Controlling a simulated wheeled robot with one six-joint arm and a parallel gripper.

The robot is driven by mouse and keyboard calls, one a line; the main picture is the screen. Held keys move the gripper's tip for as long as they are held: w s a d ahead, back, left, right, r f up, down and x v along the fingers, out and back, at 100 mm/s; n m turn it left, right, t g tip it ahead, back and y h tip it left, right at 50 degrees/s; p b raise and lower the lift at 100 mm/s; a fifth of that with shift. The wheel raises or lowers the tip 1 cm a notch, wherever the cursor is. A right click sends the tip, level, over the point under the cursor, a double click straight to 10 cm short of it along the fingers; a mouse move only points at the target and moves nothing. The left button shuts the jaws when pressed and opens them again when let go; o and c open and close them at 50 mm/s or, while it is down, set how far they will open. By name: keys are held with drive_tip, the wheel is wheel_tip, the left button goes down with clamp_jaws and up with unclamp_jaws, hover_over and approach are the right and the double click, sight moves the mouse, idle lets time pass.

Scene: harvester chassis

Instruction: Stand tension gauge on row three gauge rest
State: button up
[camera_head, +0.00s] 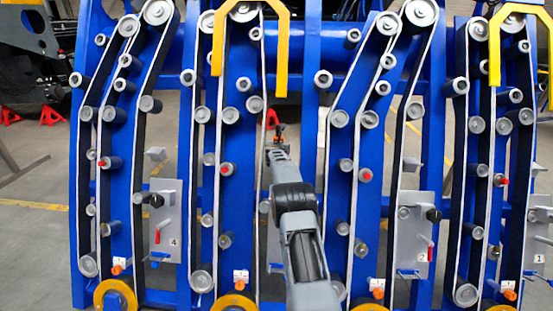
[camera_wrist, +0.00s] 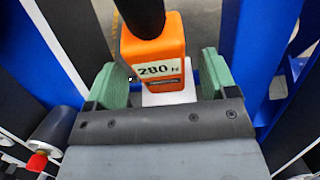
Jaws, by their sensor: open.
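The tension gauge (camera_wrist: 152,45) is an orange block with a black upper part and a label reading "280 N". In the wrist view it sits between the green fingertips of my gripper (camera_wrist: 163,82), with visible gaps on both sides. The jaws are open around it. A white piece (camera_wrist: 172,97) shows right below the gauge; I cannot tell whether the gauge rests on it. In the head view my gripper (camera_head: 278,152) is at mid-height before row three, with a small orange part of the gauge (camera_head: 279,129) at its tip. My arm hides much of that row's plate.
Blue frame posts (camera_head: 310,130) and belts on grey rollers (camera_head: 339,119) flank my arm. Numbered grey plates (camera_head: 167,225) with red levers stand in other rows. A yellow hooked bar (camera_head: 281,50) hangs above my gripper. A red-tipped roller (camera_wrist: 40,150) is close at lower left.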

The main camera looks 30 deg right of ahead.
drive_tip(key=b+v, duration=0.6)
drive_tip(key=v, duration=0.5)
drive_tip(key=shift+s+a, duration=0.15)
drive_tip(key=shift+s, duration=0.1)
